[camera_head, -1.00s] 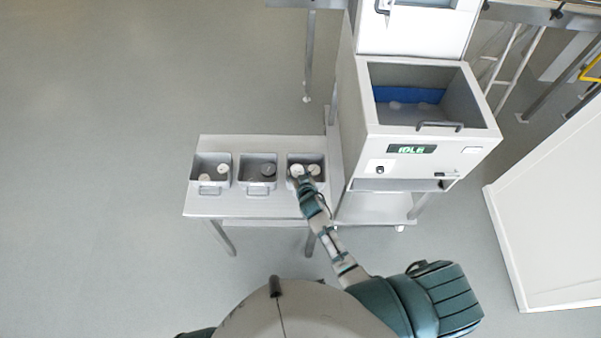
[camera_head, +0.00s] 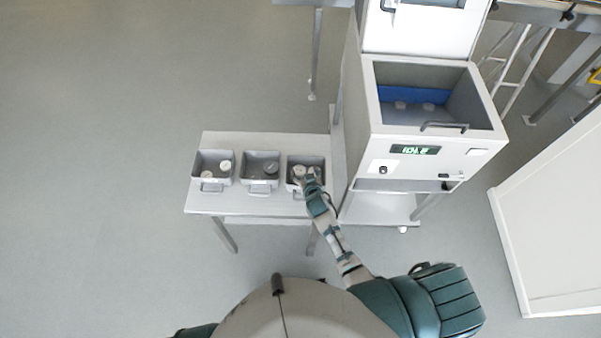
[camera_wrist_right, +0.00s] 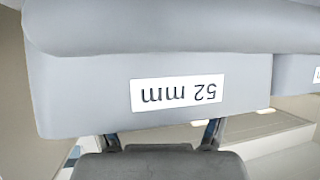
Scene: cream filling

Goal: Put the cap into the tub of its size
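Three grey tubs stand in a row on a white table: a left tub (camera_head: 201,155), a middle tub (camera_head: 248,158) and a right tub (camera_head: 291,160). Pale round caps show in the left tub, one at its right (camera_head: 226,166). A darker grey cap (camera_head: 271,168) is in the middle tub. A pale cap (camera_head: 299,170) is in the right tub, beside my right gripper (camera_head: 312,174), which reaches over that tub's front. In the wrist view a tub wall (camera_wrist_right: 80,85) with an upside-down "52 mm" label (camera_wrist_right: 193,91) hides my fingertips. Whether they hold a cap cannot be seen.
A white machine (camera_head: 420,155) with an open bin and an "IDLE" display stands right of the table (camera_head: 260,205). A white panel (camera_head: 550,220) is at the far right. The floor to the left is clear.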

